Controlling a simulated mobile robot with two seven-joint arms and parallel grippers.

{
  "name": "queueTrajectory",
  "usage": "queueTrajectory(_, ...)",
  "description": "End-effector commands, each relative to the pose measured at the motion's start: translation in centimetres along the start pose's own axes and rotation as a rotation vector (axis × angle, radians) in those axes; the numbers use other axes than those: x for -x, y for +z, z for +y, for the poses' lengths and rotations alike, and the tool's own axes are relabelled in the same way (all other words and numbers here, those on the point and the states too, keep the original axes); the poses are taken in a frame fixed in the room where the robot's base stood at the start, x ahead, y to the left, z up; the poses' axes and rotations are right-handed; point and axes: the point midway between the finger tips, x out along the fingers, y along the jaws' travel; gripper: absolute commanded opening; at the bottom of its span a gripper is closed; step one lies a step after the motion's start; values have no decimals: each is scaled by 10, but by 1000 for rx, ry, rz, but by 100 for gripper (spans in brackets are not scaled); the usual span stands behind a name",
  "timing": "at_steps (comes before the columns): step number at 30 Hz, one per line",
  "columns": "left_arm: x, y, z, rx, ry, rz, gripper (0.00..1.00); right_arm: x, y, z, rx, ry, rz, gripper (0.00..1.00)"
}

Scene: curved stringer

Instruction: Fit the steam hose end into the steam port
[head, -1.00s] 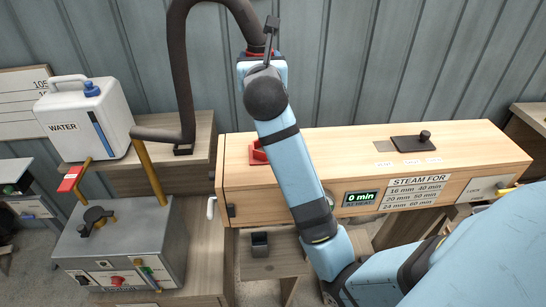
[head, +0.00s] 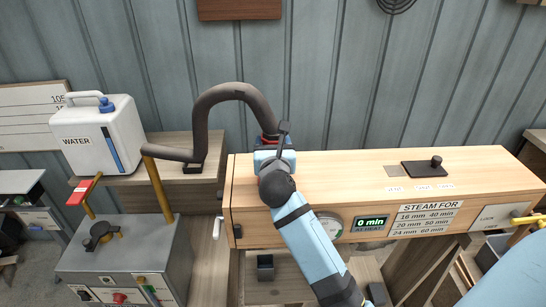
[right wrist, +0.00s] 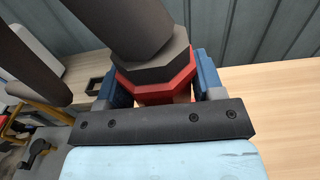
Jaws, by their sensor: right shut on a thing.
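The dark steam hose (head: 237,92) rises from the bench at left, arches over and comes down at the left end of the wooden steam box. Its end has a red collar (right wrist: 155,85) under a dark hexagonal nut (right wrist: 153,62). My right gripper (head: 271,142) is shut on this end, with a blue finger on either side of the collar in the right wrist view (right wrist: 160,88). The end is low, at the box's top left. The steam port is hidden behind my gripper and arm, so I cannot tell whether the end is seated in it. My left gripper is out of view.
The steam box (head: 330,172) has a clear top between my gripper and a dark knobbed plate (head: 424,168). Left stand a white water can (head: 97,138) and a grey boiler (head: 125,255) with yellow pipes. A corrugated wall is behind.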

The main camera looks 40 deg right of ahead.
Motion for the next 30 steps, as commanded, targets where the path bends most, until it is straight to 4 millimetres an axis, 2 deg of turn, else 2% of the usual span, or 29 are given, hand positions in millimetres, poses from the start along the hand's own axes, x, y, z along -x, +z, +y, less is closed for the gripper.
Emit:
queueTrajectory(3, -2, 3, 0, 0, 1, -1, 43, 0, -22, 0, 3, 0, 5, 34)
queueTrajectory(7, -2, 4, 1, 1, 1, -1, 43, 0, -36, 0, 2, -1, 3, 34)
queueTrajectory(20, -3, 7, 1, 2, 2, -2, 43, 0, -43, 0, 1, -1, 2, 34)
queueTrajectory(21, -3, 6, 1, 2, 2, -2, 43, 0, -42, 0, 1, -1, 2, 68)
queueTrajectory(23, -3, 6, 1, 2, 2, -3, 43, 0, -42, 0, 1, -1, 2, 82)
queueTrajectory(24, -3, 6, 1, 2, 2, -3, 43, 0, -42, 0, 1, -1, 2, 87)
queueTrajectory(30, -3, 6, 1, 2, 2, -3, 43, 0, -42, 0, 1, 0, 2, 87)
